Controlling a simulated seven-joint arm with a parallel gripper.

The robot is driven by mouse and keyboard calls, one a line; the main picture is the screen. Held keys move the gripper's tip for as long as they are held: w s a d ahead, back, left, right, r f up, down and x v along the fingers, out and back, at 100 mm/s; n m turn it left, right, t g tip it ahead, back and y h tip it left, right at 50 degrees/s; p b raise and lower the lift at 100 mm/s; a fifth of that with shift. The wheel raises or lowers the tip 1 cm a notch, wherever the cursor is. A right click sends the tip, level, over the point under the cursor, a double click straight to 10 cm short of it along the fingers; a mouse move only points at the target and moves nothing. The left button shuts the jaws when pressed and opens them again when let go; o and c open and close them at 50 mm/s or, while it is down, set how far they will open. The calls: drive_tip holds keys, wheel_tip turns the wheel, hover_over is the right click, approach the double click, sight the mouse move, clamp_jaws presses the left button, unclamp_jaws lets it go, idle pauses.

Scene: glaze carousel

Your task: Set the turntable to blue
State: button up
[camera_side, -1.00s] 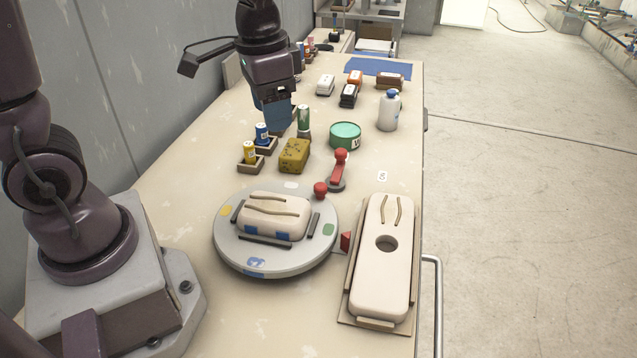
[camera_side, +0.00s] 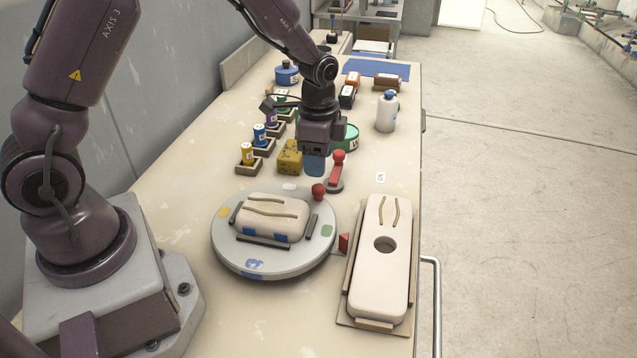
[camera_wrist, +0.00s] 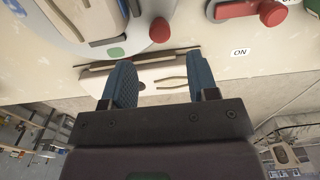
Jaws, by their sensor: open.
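The round grey turntable (camera_side: 290,266) carries a cream block (camera_side: 273,215) with blue marks. Its rim shows a yellow patch (camera_side: 224,212) at left, a blue patch (camera_side: 253,263) at front and a green patch (camera_side: 327,231) at right. The green patch is the one nearest the red wedge (camera_side: 345,243) on the table. A red knob (camera_side: 318,191) stands on the rim, and it also shows in the wrist view (camera_wrist: 160,30). My gripper (camera_side: 315,166) is open and empty, behind the knob in the side view. Its blue fingers show in the wrist view (camera_wrist: 162,88).
A red-knobbed lever (camera_side: 338,157) stands just right of my gripper. A yellow block (camera_side: 289,157) and small bottles in holders are to its left. A cream piece with a hole (camera_side: 392,278) lies on a board at front right. A white bottle (camera_side: 387,112) stands behind.

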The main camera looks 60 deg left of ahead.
sight(319, 187)
wheel_tip(319, 187, down, 7)
drive_tip(key=shift+r, duration=0.1)
idle(0.3)
clamp_jaws()
